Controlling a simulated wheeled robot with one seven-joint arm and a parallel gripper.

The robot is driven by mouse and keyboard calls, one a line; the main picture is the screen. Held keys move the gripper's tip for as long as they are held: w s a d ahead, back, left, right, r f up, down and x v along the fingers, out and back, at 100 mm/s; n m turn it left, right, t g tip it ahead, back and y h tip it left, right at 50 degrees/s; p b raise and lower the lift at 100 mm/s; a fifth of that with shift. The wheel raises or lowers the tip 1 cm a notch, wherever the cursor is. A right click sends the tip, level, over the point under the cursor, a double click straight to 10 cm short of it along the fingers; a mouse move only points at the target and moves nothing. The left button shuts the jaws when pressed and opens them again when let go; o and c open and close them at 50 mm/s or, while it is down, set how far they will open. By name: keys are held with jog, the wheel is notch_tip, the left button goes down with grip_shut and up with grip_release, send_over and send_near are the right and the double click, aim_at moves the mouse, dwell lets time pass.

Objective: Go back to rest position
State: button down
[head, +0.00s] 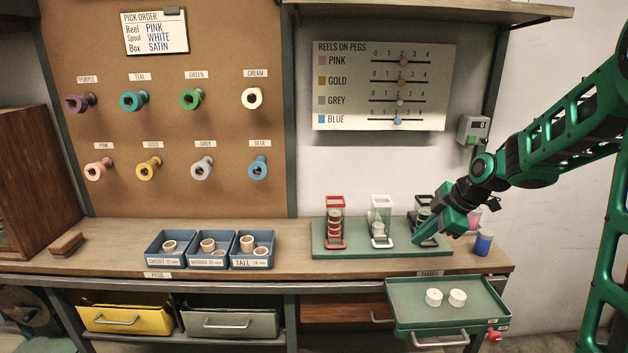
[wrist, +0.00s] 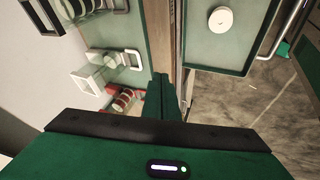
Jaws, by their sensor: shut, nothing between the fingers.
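My gripper (head: 426,238) is shut and empty, over the right end of the green board on the bench. In the wrist view its fingers (wrist: 160,98) are together, above the bench's front edge. My arm comes in from the right and hides part of the black-framed holder (head: 424,209). The red-framed holder (head: 335,243) with red reels and the white-framed holder (head: 381,241) stand upright on the green board (head: 355,252), left of my gripper.
An open green drawer tray (head: 398,317) with two white reels (head: 434,297) juts out below my gripper. Blue peg bins (head: 170,262) sit farther left. A card (head: 155,32) and reels on pegs hang behind.

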jog(key=s+d+r+m+g+h, duration=0.1)
jog(key=s+d+m+g, duration=0.1)
jog(key=s+m, duration=0.8)
jog(key=s+d+m+g+h, duration=0.2)
jog(key=s+m, duration=0.9)
jog(key=s, duration=1.6)
jog(key=d+g, duration=0.1)
jog(key=d, duration=0.1)
jog(key=shift+d+r+m, duration=0.3)
jog(key=shift+r, duration=0.1)
jog(key=shift+s, duration=0.1)
